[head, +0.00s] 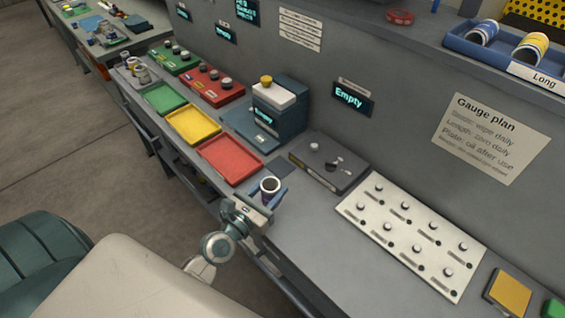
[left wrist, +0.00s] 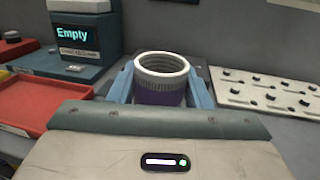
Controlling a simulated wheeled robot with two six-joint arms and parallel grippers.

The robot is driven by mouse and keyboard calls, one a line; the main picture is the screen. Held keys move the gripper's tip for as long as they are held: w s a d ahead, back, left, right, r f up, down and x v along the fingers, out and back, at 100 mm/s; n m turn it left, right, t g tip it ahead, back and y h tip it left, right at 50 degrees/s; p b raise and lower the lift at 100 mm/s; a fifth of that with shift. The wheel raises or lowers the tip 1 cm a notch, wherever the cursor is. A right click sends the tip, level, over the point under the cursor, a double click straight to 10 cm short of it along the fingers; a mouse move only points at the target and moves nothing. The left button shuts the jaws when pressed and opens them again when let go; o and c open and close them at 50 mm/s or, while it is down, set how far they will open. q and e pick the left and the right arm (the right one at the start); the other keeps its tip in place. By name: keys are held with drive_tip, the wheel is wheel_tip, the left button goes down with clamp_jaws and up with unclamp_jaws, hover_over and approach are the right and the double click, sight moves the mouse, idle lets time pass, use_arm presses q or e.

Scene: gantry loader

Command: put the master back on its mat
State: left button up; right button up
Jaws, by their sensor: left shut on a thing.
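The master, a hollow ring with a pale knurled rim and a purple band (left wrist: 160,98), is upright between the blue fingers of my left gripper (head: 269,193). The gripper is shut on it, and the ring's open top (head: 270,185) shows in the head view. It is over the front part of the bench, just right of the red tray; I cannot tell its height above the bench. A small dark blue patch (head: 281,171) lies behind it and could be a mat; I cannot tell. My right gripper is not in view.
A red tray (head: 230,158), yellow tray (head: 192,125) and green tray (head: 163,98) line the bench's left side. A blue-grey gauge with an "Empty" display (head: 285,105) stands behind. A dark grey block (head: 330,165) and white knobbed board (head: 412,235) are to the right.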

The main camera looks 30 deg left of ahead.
use_arm(q)
drive_tip(key=w+a, duration=0.2)
drive_tip(key=w, duration=0.3)
drive_tip(key=w+a+f+p, duration=0.1)
drive_tip(key=w+a, duration=0.1)
drive_tip(key=w, duration=0.3)
drive_tip(key=w+a+f, duration=0.1)
drive_tip(key=w+a, duration=0.1)
drive_tip(key=w, duration=0.2)
drive_tip(key=shift+w, duration=1.25)
wheel_tip(320, 180, down, 4)
drive_tip(key=b, duration=0.3)
drive_tip(key=shift+w+r, duration=0.1)
drive_tip(key=shift+w, duration=0.05)
drive_tip(key=shift+r, duration=0.1)
